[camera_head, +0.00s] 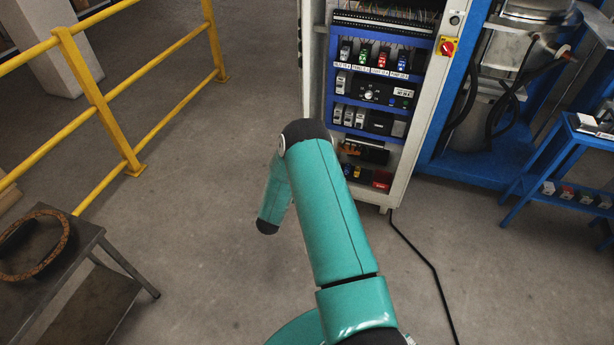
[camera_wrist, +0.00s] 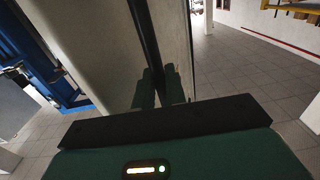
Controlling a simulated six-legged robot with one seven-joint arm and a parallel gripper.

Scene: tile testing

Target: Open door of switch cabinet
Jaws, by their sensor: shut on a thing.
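The switch cabinet (camera_head: 437,95) stands upright at the upper middle of the head view. Its front shows rows of switches, small coloured modules and wiring inside a blue frame. In the wrist view, a tall panel that looks like the cabinet door (camera_wrist: 178,35) runs upward, with a dark vertical strip (camera_wrist: 143,30) along it. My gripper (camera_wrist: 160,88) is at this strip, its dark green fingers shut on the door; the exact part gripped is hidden. In the head view I cannot make out the gripper; my teal arm covers part of the cabinet's lower left.
A yellow railing (camera_head: 97,98) runs along the left. A dark table (camera_head: 90,258) with a brown ring (camera_head: 62,243) stands at lower left. A blue stand (camera_head: 560,160) is at the right. A black cable (camera_head: 425,260) crosses the floor. Floor left of the cabinet is clear.

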